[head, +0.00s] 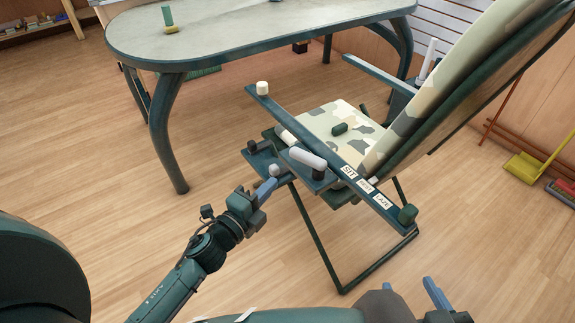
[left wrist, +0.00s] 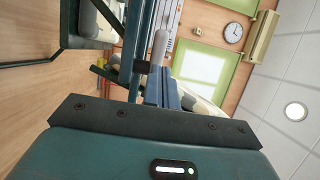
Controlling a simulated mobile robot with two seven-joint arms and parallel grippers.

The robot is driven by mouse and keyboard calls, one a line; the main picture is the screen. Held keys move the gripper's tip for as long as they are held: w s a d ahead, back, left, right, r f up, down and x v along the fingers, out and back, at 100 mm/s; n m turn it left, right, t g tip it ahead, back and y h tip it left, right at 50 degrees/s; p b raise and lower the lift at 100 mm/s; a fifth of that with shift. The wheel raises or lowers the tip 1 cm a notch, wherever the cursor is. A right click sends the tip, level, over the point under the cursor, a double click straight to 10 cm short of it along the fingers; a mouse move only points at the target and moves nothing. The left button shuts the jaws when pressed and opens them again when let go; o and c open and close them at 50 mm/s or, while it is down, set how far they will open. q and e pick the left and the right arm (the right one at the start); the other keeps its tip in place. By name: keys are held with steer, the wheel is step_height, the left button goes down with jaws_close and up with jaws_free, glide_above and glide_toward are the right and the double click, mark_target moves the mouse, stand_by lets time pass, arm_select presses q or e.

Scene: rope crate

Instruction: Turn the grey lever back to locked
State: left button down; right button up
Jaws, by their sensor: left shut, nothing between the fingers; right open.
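A camouflage-patterned folding chair (head: 340,117) stands with its back tilted to the right. On the near side of its dark green armrest, a light grey rounded lever handle (head: 307,158) lies along a small bracket. It also shows in the left wrist view (left wrist: 159,46), just beyond the fingers. My left gripper (head: 269,185) is shut and empty, left of and below the handle, apart from it in the head view. Its blue fingers show in the left wrist view (left wrist: 161,86). My right gripper (head: 411,286) is open and empty at the bottom edge.
The armrest (head: 330,160) carries labels, with SIT and LAZE legible, a cream knob (head: 262,88) and a green knob (head: 408,214). A small grey ball (head: 273,170) is by my left fingertips. A table (head: 250,35) stands behind; floor (head: 110,180) is clear at left.

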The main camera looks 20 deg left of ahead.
mark_target(297, 158)
arm_select(q)
steer(key=x, duration=0.7)
steer(key=shift+w+d+b, duration=0.15)
steer(key=shift+w+b, duration=0.2)
steer(key=shift+b, duration=0.05)
steer(key=shift+w+d, duration=0.15)
steer(key=shift+w, duration=0.3)
